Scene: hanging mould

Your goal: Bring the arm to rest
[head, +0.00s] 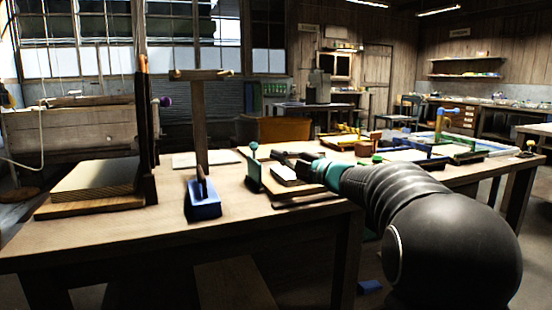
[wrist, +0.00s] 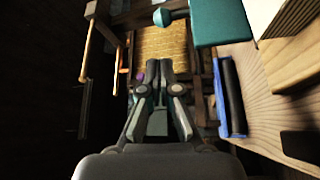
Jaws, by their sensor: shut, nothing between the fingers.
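My arm reaches from the lower right of the head view over the workbench (head: 130,228). My gripper (head: 282,158) is at the arm's far end, small and dark over the bench, beside a teal piece with a round knob (head: 254,168). In the wrist view its two grey fingers (wrist: 160,70) come together at the tips, with nothing held between them. A tan ridged panel (wrist: 162,43) shows beyond the fingertips. Whether the gripper touches anything is not clear.
A blue-based holder (head: 205,208) and a wooden T-shaped post (head: 199,115) stand left of the gripper. A board stack (head: 97,178) lies farther left. Coloured frames (head: 455,150) lie at the right. The bench's front left is clear.

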